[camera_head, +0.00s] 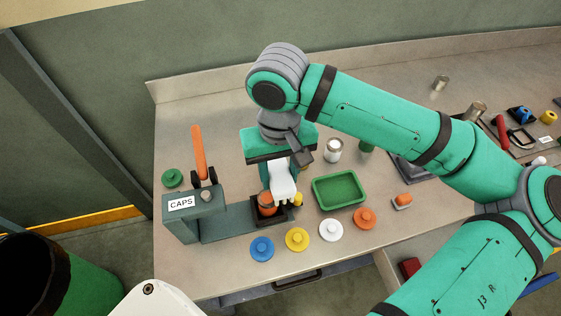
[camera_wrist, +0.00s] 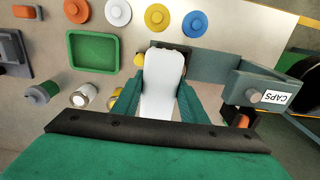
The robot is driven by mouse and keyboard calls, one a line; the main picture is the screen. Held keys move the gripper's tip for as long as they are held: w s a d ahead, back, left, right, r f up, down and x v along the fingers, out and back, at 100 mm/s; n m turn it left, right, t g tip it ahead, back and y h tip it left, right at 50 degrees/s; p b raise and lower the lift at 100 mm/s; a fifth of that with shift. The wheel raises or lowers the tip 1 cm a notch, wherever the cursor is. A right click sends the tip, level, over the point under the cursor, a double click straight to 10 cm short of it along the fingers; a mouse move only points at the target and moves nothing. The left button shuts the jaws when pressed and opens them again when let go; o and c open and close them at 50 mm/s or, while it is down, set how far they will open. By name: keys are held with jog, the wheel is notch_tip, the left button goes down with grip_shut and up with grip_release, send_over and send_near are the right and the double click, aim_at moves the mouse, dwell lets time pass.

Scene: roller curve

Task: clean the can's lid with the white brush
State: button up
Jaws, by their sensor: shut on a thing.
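My gripper (camera_head: 283,172) is shut on a white, rounded, elongated thing that looks like the white brush (camera_head: 284,190). The brush fills the space between my teal fingers in the wrist view (camera_wrist: 163,85). Its end is over or against an orange-brown can (camera_head: 267,203) in a dark holder at the caps press. I cannot tell whether the brush touches the lid. That can is hidden behind the brush in the wrist view. A second, pale can with a metallic top (camera_head: 333,150) stands upright behind, to the right of my gripper.
The press with a CAPS label (camera_head: 181,203) and raised orange lever (camera_head: 198,150) stands at left. A green tray (camera_head: 340,189) is right of my gripper. Blue (camera_head: 262,248), yellow (camera_head: 297,239), white (camera_head: 331,230) and orange (camera_head: 364,218) caps line the front. A small yellow piece (camera_head: 298,199) is close beside the brush.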

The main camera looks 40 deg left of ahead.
jog(key=shift+r, duration=2)
